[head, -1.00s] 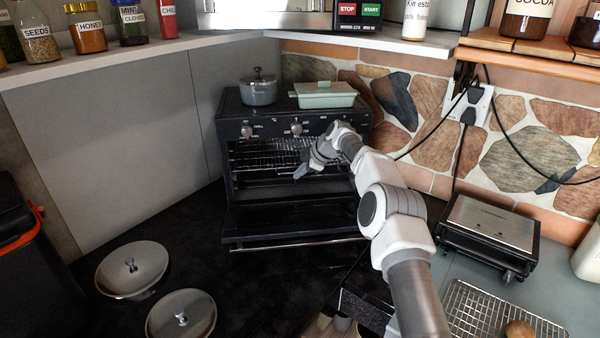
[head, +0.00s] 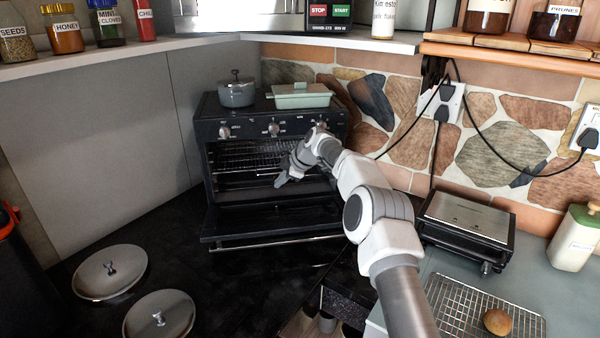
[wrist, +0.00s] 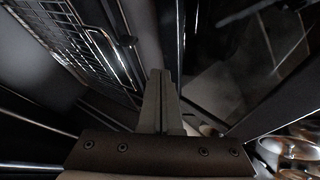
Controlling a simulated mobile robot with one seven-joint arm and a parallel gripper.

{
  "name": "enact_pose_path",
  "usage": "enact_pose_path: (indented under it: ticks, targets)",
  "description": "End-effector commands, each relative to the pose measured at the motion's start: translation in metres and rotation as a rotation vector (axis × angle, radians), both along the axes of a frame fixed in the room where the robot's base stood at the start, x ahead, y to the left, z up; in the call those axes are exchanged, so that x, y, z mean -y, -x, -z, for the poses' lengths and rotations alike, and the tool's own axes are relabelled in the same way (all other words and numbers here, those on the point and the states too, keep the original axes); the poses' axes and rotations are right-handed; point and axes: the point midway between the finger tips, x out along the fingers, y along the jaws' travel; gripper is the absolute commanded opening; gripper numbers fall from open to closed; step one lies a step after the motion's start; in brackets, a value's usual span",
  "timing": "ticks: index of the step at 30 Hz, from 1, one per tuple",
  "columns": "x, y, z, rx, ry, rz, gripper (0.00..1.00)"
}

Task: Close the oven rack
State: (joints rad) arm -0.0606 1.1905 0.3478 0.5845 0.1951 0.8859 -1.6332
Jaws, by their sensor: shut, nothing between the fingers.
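The black oven (head: 207,170) stands at the back of the dark counter with its door (head: 275,221) folded down open. The wire oven rack (head: 238,158) is inside the cavity. It also shows in the wrist view (wrist: 75,38) at upper left, with its bars and front edge close to the gripper. My gripper (head: 280,181) is at the oven opening, in front of the rack and above the open door. In the wrist view my gripper (wrist: 160,75) has its fingers together and empty, beside the rack and apart from it. My arm hides the right part of the cavity and rack.
A grey pot (head: 236,95) and a green lidded dish (head: 300,98) sit on the oven top. A black grill (head: 467,225) stands to the right, with a wire cooling rack (head: 465,305) before it. Two round lids (head: 110,272) lie at front left.

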Motion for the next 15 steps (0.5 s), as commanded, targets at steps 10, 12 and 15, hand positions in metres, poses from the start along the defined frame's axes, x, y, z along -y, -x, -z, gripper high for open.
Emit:
enact_pose_path:
  ticks: [10, 12, 15]
  targets:
    - [0.028, 0.022, -0.041, 0.002, 0.001, 0.001, 0.0]
    - [0.034, 0.026, -0.051, 0.002, 0.001, 0.001, 0.0]
    - [0.04, 0.033, -0.062, 0.001, 0.0, -0.001, 0.0]
